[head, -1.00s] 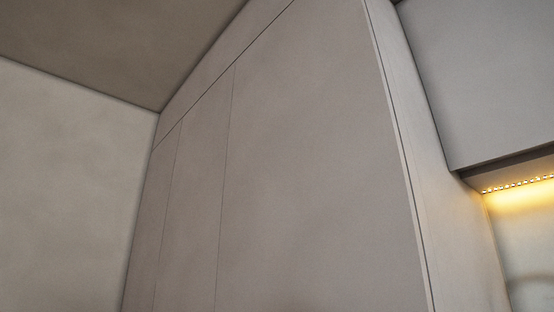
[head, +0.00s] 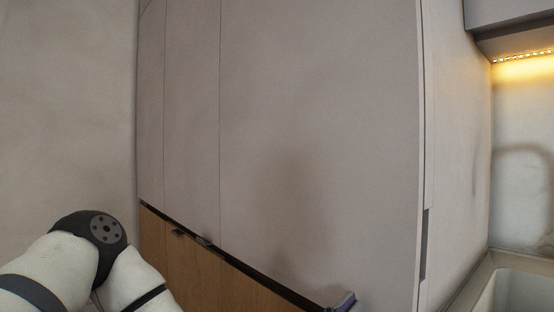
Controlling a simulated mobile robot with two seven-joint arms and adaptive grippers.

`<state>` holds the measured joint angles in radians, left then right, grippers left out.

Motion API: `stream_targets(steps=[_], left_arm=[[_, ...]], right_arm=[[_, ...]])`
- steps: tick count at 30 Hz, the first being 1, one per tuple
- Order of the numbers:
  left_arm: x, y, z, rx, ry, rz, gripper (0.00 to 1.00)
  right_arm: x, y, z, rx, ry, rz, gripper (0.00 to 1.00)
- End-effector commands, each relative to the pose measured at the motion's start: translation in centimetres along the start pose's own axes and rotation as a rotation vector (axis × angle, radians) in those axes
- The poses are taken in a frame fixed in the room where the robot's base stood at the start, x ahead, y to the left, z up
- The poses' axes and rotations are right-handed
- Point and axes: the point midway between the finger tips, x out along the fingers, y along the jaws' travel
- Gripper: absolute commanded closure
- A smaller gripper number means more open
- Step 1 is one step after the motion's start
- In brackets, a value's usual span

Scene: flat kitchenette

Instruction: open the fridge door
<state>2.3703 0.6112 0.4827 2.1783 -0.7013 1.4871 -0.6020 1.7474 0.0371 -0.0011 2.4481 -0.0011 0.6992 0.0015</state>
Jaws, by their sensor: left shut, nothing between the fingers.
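A large, flat grey door panel (head: 320,130) of the tall built-in unit fills the middle of the head view; I take it as the fridge door. It looks closed, flush with the narrower panels at its left. A dark slot (head: 424,245) runs down its right edge. My left gripper (head: 346,302) shows only as a small tip at the bottom edge, in front of the lower part of the unit. It is shut and empty, and most of it is cut off. I cannot tell whether it touches the panel. My right gripper is not in view.
Wooden lower doors (head: 205,275) with small dark handles (head: 190,236) sit below a dark gap. A bare wall (head: 65,110) is at left. At right are a sink (head: 515,292), a counter edge and a lit strip (head: 525,55) under a wall cabinet.

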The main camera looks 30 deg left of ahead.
Motion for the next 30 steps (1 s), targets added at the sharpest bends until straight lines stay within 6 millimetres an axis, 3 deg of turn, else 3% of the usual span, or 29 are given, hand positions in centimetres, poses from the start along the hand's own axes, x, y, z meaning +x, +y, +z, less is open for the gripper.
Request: stream_targets(steps=[30], left_arm=[[3.9, 0.0, 1.3, -0.001, 0.000, 0.001, 1.00]], right_arm=[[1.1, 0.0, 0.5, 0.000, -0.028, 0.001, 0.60]])
